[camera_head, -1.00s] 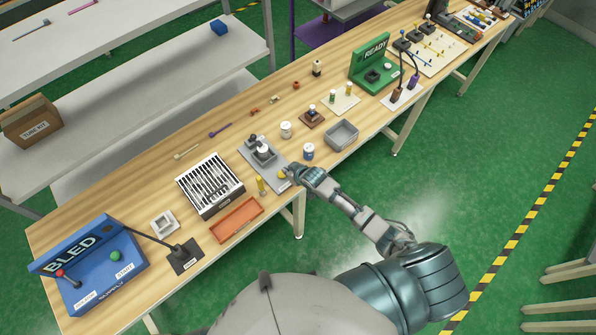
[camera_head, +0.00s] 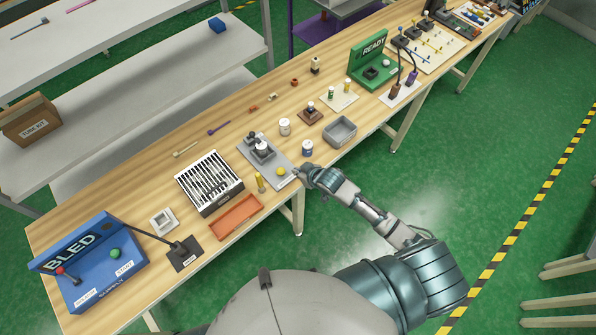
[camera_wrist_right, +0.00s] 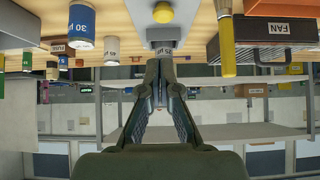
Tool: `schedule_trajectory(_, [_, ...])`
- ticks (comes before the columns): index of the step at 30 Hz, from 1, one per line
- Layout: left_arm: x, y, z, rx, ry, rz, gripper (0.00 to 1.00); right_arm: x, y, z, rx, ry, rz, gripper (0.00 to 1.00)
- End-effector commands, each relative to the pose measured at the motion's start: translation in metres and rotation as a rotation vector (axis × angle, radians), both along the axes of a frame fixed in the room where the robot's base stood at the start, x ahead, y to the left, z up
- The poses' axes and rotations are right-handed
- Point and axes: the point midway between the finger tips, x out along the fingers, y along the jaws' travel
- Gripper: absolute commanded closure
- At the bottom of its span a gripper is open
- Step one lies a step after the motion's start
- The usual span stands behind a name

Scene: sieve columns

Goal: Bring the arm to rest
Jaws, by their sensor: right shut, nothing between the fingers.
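My right gripper (camera_head: 298,172) is shut and empty at the front edge of the workbench (camera_head: 330,167), just right of a grey plate device (camera_head: 257,163) with a yellow button (camera_head: 281,171). In the right wrist view its two fingers (camera_wrist_right: 159,68) come together, with nothing seen between them. The forearm reaches back over the green floor. My left gripper is not in view.
Close by stand a blue-labelled "30 µl" jar (camera_head: 307,148), a grey bin (camera_head: 340,131), a yellow-handled brush (camera_head: 260,183), an orange tray (camera_head: 236,217) and a slotted rack (camera_head: 209,182). The floor in front of the bench (camera_head: 420,170) is clear.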

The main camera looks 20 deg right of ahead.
Motion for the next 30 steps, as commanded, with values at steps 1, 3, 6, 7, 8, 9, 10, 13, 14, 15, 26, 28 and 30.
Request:
schedule_trajectory(1, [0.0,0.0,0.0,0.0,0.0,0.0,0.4,0.0,0.0,0.0,0.0,0.0,0.0,1.0])
schedule_trajectory(3, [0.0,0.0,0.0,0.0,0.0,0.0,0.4,0.0,0.0,0.0,0.0,0.0,0.0,1.0])
schedule_trajectory(6, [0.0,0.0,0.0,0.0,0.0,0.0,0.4,0.0,0.0,0.0,0.0,-0.001,0.0,1.0])
schedule_trajectory(7, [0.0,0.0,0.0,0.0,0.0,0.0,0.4,0.0,0.0,0.0,0.0,-0.001,0.0,1.0])
schedule_trajectory(8, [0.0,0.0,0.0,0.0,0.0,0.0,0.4,0.0,0.0,0.0,0.0,-0.001,0.0,1.0])
schedule_trajectory(9, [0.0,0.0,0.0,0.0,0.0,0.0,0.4,0.0,0.0,0.0,0.0,-0.001,0.0,1.0])
schedule_trajectory(10, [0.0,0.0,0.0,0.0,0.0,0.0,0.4,0.0,0.0,0.0,0.0,-0.001,0.0,1.0])
schedule_trajectory(13, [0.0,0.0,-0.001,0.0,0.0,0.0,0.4,-0.001,-0.002,-0.009,-0.002,0.008,-0.008,1.0])
schedule_trajectory(14, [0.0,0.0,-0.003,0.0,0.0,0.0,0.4,-0.001,-0.005,-0.017,-0.003,0.014,-0.015,1.0])
schedule_trajectory(15, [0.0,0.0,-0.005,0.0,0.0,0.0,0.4,-0.002,-0.009,-0.031,-0.007,0.026,-0.028,1.0])
schedule_trajectory(26, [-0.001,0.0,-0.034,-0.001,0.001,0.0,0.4,-0.108,-0.067,-0.279,-0.104,0.262,-0.175,1.0])
schedule_trajectory(28, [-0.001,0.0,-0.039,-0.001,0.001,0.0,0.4,-0.148,-0.072,-0.323,-0.127,0.319,-0.186,1.0])
schedule_trajectory(30, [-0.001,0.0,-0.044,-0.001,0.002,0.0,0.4,-0.192,-0.075,-0.363,-0.148,0.376,-0.19,1.0])
